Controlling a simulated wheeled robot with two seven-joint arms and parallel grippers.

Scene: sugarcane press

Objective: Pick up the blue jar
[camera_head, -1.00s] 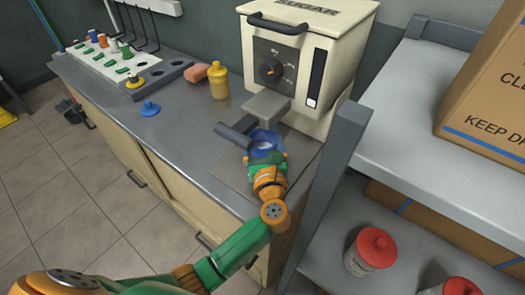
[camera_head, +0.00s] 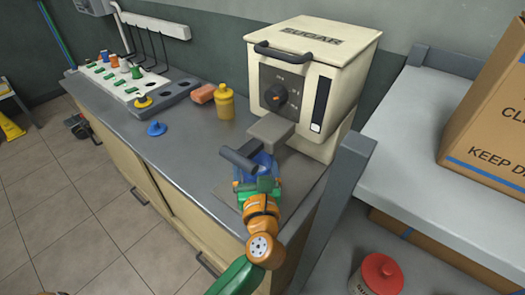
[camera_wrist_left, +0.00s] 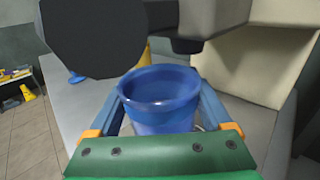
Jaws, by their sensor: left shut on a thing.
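The blue jar (camera_wrist_left: 160,100) is an open-topped cup, upright between the fingers of my left gripper (camera_wrist_left: 160,112) in the left wrist view. The gripper is shut on it. In the head view the jar (camera_head: 262,160) is partly hidden by my left gripper (camera_head: 258,185), which is in front of the sugar machine (camera_head: 310,75), beside a dark cylindrical spout (camera_head: 240,160). Whether the jar's base touches the surface below is hidden. My right gripper is not in view.
A rack with several small items is at the back left. A shelf post (camera_head: 340,195) stands close on the right.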

